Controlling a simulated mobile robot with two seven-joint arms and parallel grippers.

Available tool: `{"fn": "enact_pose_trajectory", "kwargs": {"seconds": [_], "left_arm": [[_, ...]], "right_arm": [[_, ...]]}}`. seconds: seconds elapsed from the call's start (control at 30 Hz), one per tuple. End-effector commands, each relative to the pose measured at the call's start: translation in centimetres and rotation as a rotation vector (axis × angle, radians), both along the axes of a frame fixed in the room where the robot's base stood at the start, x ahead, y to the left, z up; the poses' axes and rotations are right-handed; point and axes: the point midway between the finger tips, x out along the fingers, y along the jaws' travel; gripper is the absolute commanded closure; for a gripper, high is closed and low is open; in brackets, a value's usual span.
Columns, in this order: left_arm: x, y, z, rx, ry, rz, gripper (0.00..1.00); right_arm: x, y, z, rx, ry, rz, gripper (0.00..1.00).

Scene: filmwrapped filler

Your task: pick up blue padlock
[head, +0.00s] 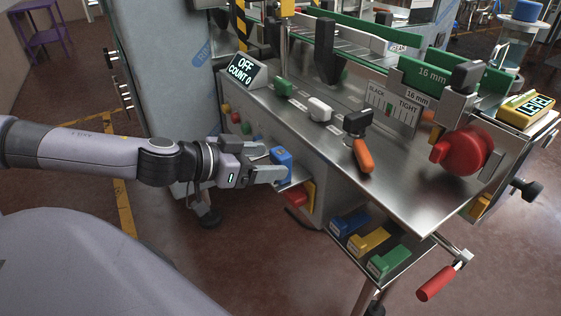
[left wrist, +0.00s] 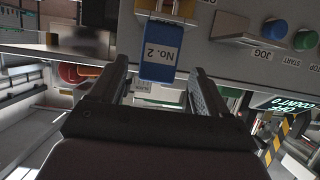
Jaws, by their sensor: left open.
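The blue padlock (head: 282,157) hangs at the side of the steel machine, just by my left gripper (head: 272,164) in the head view. In the left wrist view the blue padlock (left wrist: 158,52) carries a "No. 2" label, upside down in that picture. Its shackle meets a pale bracket at the panel. My left gripper (left wrist: 161,68) is open, with one finger to each side of the padlock's body. Clear gaps show between the body and both fingers. My right gripper is in neither view.
The steel worktop (head: 400,190) spreads above and right of the gripper. A red-and-yellow switch (head: 301,194) sits just below it. Blue, yellow and green blocks (head: 368,240) lie on a lower shelf. In the wrist view, a blue button (left wrist: 275,28) and a green button (left wrist: 305,40) stand on the panel.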

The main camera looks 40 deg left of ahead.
Motion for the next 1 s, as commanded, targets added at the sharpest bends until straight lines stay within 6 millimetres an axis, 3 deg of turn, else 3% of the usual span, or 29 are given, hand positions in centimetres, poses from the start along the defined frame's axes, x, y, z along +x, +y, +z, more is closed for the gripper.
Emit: {"fn": "enact_pose_trajectory", "kwargs": {"seconds": [0.1, 0.5, 0.87, 1.0], "left_arm": [[0.6, -0.4, 0.0, -0.006, 0.003, 0.0, 0.23], [3.2, -1.5, -1.5, -0.002, 0.0, 0.001, 0.23], [3.5, -1.7, -1.9, 0.001, 0.002, -0.001, 0.23], [3.5, -1.7, -1.9, 0.0, 0.002, -0.001, 0.69]], "right_arm": [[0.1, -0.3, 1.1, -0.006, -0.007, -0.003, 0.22], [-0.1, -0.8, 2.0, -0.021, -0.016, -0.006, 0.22], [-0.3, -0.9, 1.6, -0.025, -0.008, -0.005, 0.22], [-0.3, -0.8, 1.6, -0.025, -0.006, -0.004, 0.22]]}}
